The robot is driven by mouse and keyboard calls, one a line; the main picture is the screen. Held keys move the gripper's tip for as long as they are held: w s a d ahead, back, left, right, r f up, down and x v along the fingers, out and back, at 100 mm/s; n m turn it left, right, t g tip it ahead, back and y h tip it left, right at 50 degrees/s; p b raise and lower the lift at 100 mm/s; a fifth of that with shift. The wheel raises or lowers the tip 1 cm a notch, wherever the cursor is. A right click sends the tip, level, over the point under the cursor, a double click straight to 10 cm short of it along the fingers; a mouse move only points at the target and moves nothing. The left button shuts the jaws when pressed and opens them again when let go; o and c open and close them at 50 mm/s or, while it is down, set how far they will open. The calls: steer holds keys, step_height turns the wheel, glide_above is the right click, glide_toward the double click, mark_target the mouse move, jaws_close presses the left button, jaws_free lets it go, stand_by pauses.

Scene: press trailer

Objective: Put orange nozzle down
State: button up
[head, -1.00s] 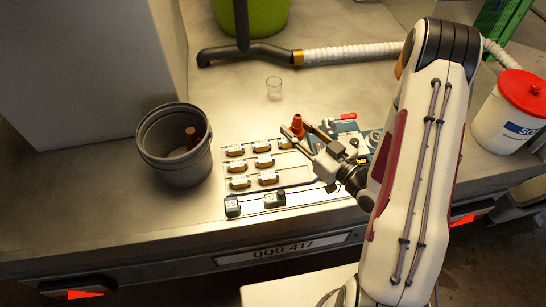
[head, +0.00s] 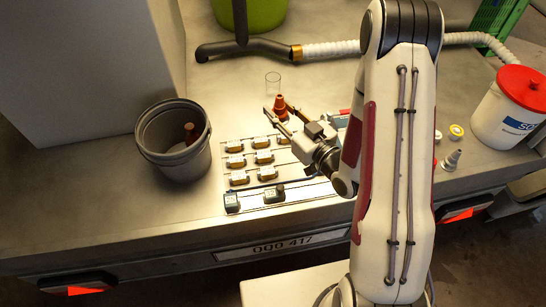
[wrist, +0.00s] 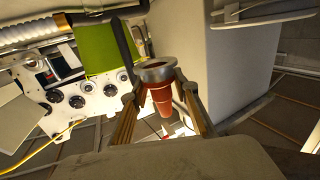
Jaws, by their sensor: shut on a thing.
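The orange nozzle (head: 280,104) is a stepped orange cone. I cannot tell whether the nozzle touches the bench.
A grey bucket (head: 150,150) with a reddish-brown thing (head: 191,133) inside stands at left. A rack with several brown-and-white blocks (head: 237,161) lies in front of my gripper. A hose (head: 330,49) runs behind. A red-lidded white tub (head: 505,110) stands at right.

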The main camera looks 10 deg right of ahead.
steer(key=a+m+h, duration=0.1)
steer(key=a+h, duration=0.1)
steer(key=a, duration=0.5)
steer(key=a+r+m+t+h, duration=0.1)
steer(key=a+h, duration=0.1)
steer(key=a, duration=0.5)
steer(key=a+m+h, duration=0.1)
steer(key=a+m, duration=0.1)
steer(key=a, duration=0.6)
steer(key=shift+s+r+t+h, duration=0.2)
steer(key=shift+s+t+h, duration=0.1)
steer(key=shift+h, duration=0.1)
steer(key=s+a+m+h, duration=0.2)
steer(key=s+a+h, duration=0.15)
steer(key=s, duration=0.95)
steer(key=s+a+m+h, duration=0.15)
steer(key=s+a, duration=0.25)
steer(key=s, duration=0.8)
step_height(320, 180, down, 18)
steer(key=shift+d, duration=0.15)
steer(key=shift+w+r, duration=0.1)
glide_above(201, 198)
stand_by(0.7)
